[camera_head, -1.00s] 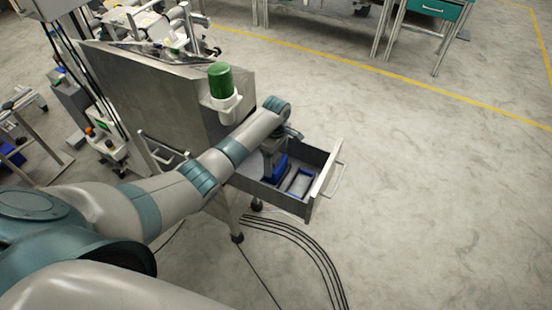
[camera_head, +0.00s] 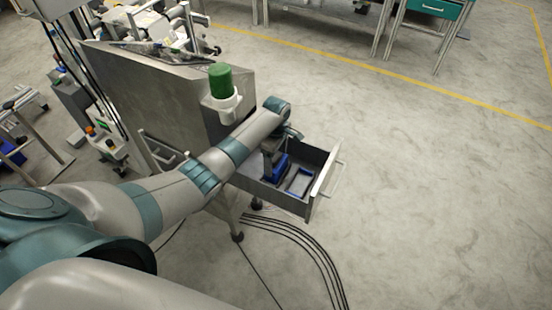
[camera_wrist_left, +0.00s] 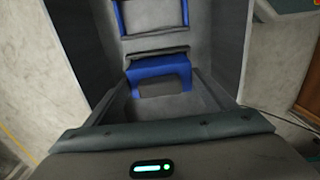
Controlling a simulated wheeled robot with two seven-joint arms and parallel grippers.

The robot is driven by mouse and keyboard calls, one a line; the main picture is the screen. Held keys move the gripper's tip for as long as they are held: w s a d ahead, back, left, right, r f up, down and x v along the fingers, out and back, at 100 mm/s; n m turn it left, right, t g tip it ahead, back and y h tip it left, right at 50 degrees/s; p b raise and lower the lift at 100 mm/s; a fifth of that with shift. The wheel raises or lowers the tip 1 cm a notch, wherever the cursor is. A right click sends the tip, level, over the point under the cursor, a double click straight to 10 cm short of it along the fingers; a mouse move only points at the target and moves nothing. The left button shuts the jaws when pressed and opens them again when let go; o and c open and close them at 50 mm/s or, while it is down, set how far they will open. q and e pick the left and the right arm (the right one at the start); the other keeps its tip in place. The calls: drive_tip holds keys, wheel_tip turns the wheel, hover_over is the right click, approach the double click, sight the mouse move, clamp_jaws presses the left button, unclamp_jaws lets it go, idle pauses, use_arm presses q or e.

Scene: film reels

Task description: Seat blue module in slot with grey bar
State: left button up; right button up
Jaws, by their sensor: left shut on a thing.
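The blue module (camera_head: 281,166) is in my left gripper (camera_head: 271,163), low inside the open drawer. In the left wrist view the blue module (camera_wrist_left: 172,72) is in the middle, with a grey block in front of its lower part. The gripper is shut on it; the fingertips are largely hidden. A blue-edged slot frame (camera_head: 300,181) lies on the drawer floor, right of the module. In the left wrist view a blue frame with a grey bar (camera_wrist_left: 152,32) lies beyond the module. I cannot tell whether the module touches the floor. My right gripper is not in view.
The metal drawer (camera_head: 310,203) is pulled out of a steel cabinet (camera_head: 150,95), its walls close around the gripper. A green-topped white fixture (camera_head: 222,95) stands beside my forearm. Cables (camera_head: 315,255) run along the floor. The floor to the right is clear.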

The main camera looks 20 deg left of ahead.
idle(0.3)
use_arm(q)
drive_tip(key=shift+f, duration=0.5)
idle(0.6)
drive_tip(key=o, duration=1)
wheel_tip(320, 180, up, 11)
drive_tip(key=p, duration=1.2)
idle(0.7)
